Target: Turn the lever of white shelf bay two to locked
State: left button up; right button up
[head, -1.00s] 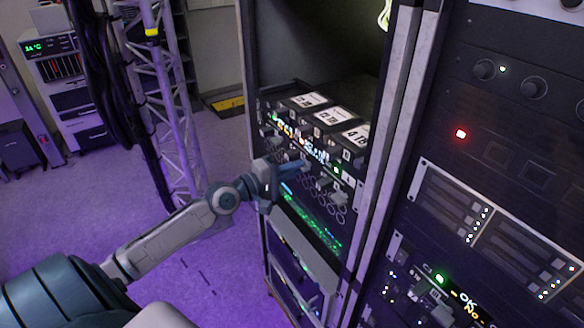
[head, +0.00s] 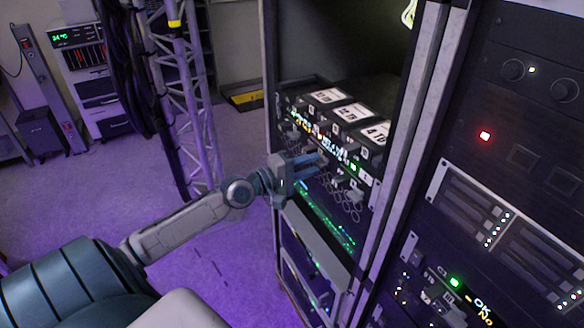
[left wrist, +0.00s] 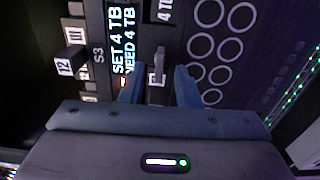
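A rack shelf (head: 318,118) holds three dark drive units with white labels, the nearest reading 4 TB (head: 376,134). Small levers and lit displays line its front; I cannot tell which is bay two's lever. My left gripper (head: 312,162) is at this front, its fingers pointing at the panel. In the left wrist view, the left gripper (left wrist: 158,88) is open, its fingers on both sides of a small grey lever (left wrist: 157,62), with gaps showing. A display (left wrist: 122,42) beside it reads SET 4 TB, NEED 4 TB. My right gripper is not in view.
The rack's upright post (head: 408,120) stands just right of the shelf. Another equipment panel (head: 515,130) with a red light is further right. A truss tower (head: 190,100) with black cables stands left of the rack. The purple floor between is open.

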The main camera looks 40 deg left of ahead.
pick_arm(q)
jog(key=p+v, duration=0.1)
jog(key=v, duration=0.9)
dwell(0.7)
